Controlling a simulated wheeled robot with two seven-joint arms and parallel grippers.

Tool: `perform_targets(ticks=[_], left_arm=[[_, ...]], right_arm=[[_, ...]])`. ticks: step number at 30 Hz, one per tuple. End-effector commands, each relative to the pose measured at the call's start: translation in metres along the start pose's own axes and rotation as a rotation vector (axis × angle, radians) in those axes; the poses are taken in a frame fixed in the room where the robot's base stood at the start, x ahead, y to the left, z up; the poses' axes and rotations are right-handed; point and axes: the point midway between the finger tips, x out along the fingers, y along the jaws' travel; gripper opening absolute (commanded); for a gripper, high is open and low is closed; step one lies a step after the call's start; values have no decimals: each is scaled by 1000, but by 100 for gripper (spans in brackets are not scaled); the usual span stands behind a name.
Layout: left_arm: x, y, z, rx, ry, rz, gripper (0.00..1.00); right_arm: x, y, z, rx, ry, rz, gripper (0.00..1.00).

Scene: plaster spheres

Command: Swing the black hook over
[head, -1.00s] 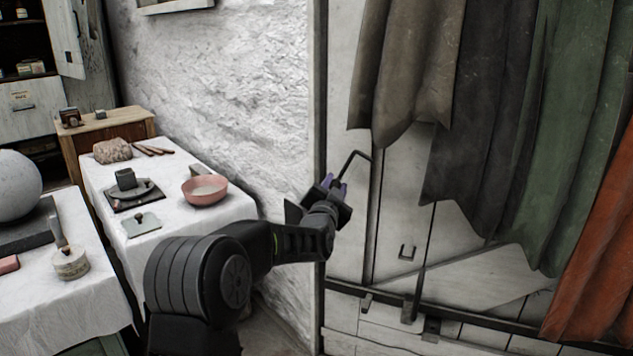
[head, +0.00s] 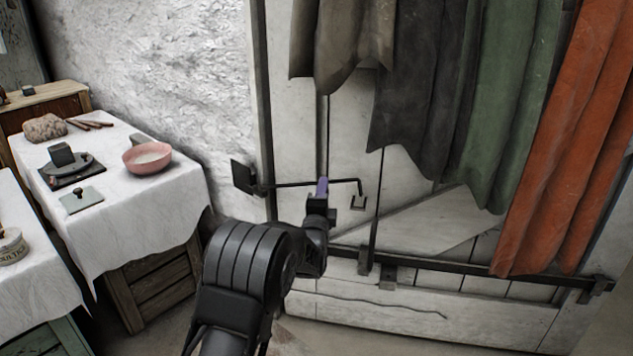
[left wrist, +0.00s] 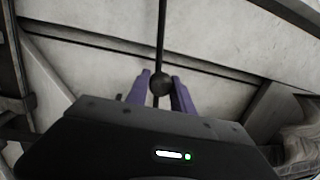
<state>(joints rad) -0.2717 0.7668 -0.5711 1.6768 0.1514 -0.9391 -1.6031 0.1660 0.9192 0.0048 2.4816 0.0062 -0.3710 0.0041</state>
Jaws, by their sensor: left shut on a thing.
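The black hook (head: 292,184) is a thin rod that runs almost level from a dark plate (head: 243,177) on the door frame. Its bent end points down at the small dark staple (head: 358,204) on the pale door. I cannot tell whether the tip is inside the staple or just above it. My left gripper (head: 322,187) has purple fingers and is shut on the hook towards its bent end. In the left wrist view the fingers (left wrist: 160,88) flank a dark ball on the rod (left wrist: 161,40). My right gripper is out of view.
Brown, black, green and orange cloths (head: 547,140) hang over the door's upper part. A dark rail (head: 460,266) crosses the door below the staple. At left a white-covered table (head: 150,215) bears a pink bowl (head: 147,158) and tools.

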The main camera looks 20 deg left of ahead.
Motion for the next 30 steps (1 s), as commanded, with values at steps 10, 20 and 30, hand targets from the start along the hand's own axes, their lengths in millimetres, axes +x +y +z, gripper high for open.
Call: perform_targets(ticks=[10,20,30], left_arm=[[-3,34,-2,173,15,-5,0],[-3,39,-1,204,18,-3,0],[-4,40,-1,203,18,0,40]], right_arm=[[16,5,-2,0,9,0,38],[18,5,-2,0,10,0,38],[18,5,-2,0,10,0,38]])
